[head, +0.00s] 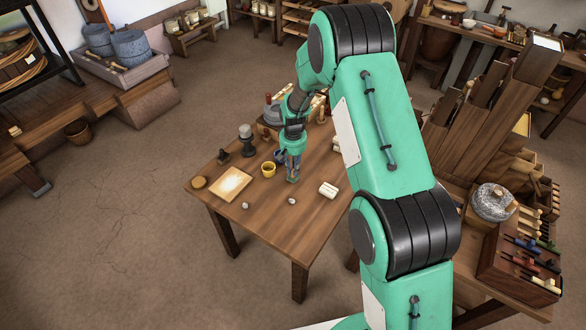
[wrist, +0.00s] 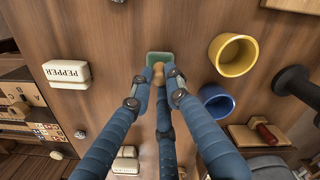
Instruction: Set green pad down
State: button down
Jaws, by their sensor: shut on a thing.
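My gripper (head: 292,175) is over the middle of the wooden table. In the wrist view its blue fingers (wrist: 160,76) close around the tan knob (wrist: 159,70) of the green pad (wrist: 160,58). The pad is small and rectangular, partly hidden by the fingertips. In the head view the green pad (head: 293,180) shows just under the fingertips, close to the table top. I cannot tell whether it touches the wood.
A yellow cup (head: 268,169) and a blue cup (wrist: 215,98) stand close beside my gripper. A white block marked PEPPER (wrist: 67,73) lies on the other side. A pale board (head: 231,184) lies at the table's left. Bare wood (head: 275,215) shows toward the front edge.

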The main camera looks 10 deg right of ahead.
aim_at(293, 169)
jog(key=shift+f, duration=0.15)
jog(key=c, duration=1.7)
grip_release()
jog(key=shift+o, duration=0.2)
notch_tip(293, 169, up, 12)
jog(key=p, duration=0.2)
